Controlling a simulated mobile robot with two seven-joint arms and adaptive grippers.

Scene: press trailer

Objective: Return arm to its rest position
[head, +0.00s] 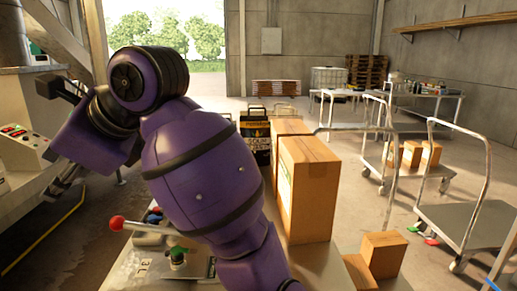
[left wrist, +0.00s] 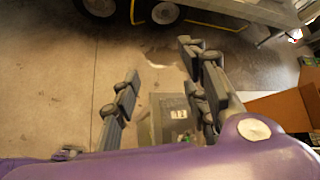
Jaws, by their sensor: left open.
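My left arm (head: 200,180) is purple with dark bands. In the head view it rises from the bottom middle, bends at a raised joint, and turns down to the left. My left gripper (head: 50,138) is at the left, in front of the machine's control panel. In the left wrist view the two dark fingers of the left gripper (left wrist: 158,70) stand wide apart with nothing between them. Beyond them are bare floor and a grey box (left wrist: 160,103). My right gripper is in neither view.
A control box with a red-knobbed lever (head: 117,222) and a green button (head: 178,253) is below my arm, partly hidden by it. A tall carton (head: 310,190) stands close to its right. A machine with a button panel (head: 20,145) is at the left. Carts (head: 465,215) stand at the right.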

